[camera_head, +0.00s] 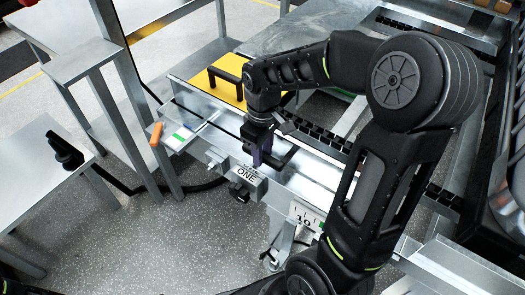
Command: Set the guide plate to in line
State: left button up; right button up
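A yellow plate (226,92) with a black bar handle (222,79) lies on the metal frame at the upper middle; I cannot tell for sure that it is the guide plate. A lever with an orange grip (156,134) sticks out at the frame's left end, beside a green and white label (181,136). My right gripper (262,160) points down over the metal rail, just behind a grey block marked "ONE" (248,180). Its fingertips are dark and partly hidden, so I cannot tell whether they touch anything. My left gripper is not in view.
A black knob (239,193) sits on the front of the block. A plate marked "10" (304,217) is on the rail to the right. A metal table (40,190) stands at the left with a black handle-like part (66,150).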

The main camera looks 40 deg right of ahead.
grip_shut()
jog(key=shift+a, duration=0.1)
dwell(1.0)
